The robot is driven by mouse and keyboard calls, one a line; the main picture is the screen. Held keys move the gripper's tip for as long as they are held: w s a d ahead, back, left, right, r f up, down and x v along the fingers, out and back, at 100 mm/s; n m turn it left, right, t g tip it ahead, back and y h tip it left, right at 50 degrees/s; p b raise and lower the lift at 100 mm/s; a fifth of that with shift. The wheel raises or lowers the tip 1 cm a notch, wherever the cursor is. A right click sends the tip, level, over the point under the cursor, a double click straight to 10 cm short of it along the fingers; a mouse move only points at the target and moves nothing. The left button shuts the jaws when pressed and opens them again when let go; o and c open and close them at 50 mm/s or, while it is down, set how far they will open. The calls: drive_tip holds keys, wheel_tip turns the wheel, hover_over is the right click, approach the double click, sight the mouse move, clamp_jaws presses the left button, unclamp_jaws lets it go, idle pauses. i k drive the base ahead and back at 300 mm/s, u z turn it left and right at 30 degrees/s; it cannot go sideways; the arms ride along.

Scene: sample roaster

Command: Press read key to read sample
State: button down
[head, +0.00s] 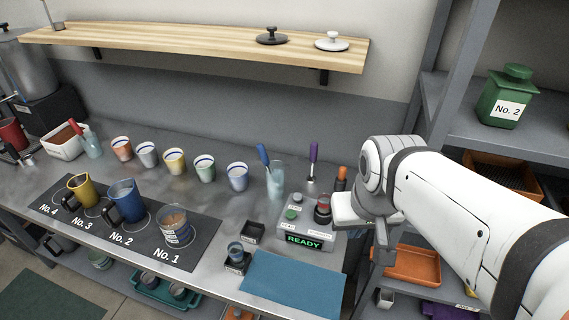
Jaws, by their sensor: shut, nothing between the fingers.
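A grey meter box (318,246) stands on the steel counter at centre right, with a lit green display (304,240) that reads READY. Green round keys (291,214) sit on its top left; the small labels beside them are too small to read, so I cannot tell which is the read key. A dark and red round piece (322,209) sits on the right of its top. My gripper (384,258) is shut and empty, pointing down just right of the meter box, apart from the keys.
A blue mat (292,286) lies in front of the meter. A glass (275,181) with a blue-handled tool stands behind it. A dark mat (80,234) with numbered jugs lies left, and several cups line the back. Shelving (465,120) stands right.

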sight(290, 215)
drive_tip(key=u, duration=0.1)
drive_tip(key=k, duration=0.5)
drive_tip(key=z, duration=1.3)
drive_tip(key=k, duration=0.9)
drive_tip(key=u, duration=1.05)
drive_tip(key=i, duration=1)
drive_tip(key=u, duration=0.05)
